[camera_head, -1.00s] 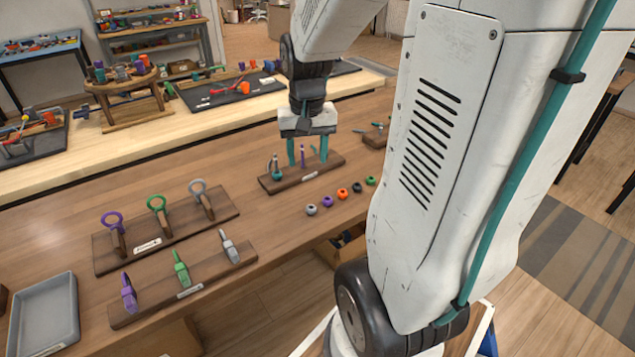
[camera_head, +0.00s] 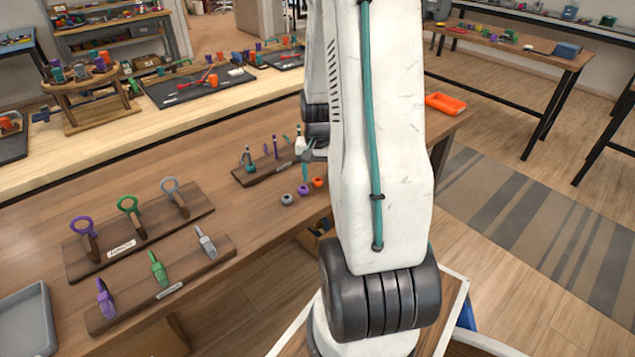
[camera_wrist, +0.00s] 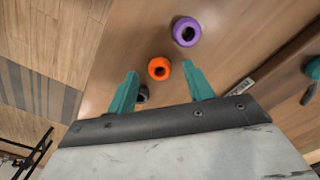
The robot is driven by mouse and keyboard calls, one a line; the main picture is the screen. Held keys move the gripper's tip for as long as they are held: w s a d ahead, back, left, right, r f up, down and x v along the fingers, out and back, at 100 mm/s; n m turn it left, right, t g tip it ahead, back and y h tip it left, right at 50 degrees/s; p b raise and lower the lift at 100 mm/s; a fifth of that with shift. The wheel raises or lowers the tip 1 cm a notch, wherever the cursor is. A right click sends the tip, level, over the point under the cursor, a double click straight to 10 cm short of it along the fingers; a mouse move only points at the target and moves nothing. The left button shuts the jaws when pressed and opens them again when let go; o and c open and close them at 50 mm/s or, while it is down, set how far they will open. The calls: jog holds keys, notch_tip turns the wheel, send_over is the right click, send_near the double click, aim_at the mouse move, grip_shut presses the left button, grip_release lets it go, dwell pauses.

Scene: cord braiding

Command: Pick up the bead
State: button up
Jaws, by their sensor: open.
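Several ring-shaped beads lie in a row on the wooden table. An orange bead (camera_wrist: 158,68) shows between my fingertips in the wrist view, with its hole facing up. It also shows in the head view (camera_head: 318,182). A purple bead (camera_wrist: 186,31) lies beyond it, and a dark bead (camera_wrist: 142,94) is partly hidden behind my left finger. A grey bead (camera_head: 287,199) is at the left end of the row in the head view. My gripper (camera_wrist: 159,67) is open and empty above the table. My arm hides the right end of the row in the head view.
A wooden rack with upright tools (camera_head: 272,168) stands just behind the beads. Two boards with rings (camera_head: 130,250) and coloured clips (camera_head: 160,285) lie to the left. A grey tray (camera_head: 40,300) is at far left, and an orange tray (camera_head: 445,103) at the right end.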

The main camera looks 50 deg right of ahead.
jog(key=shift+f, duration=0.5)
jog(key=c, duration=1.1)
jog(key=shift+o, duration=0.2)
jog(key=shift+r, duration=0.15)
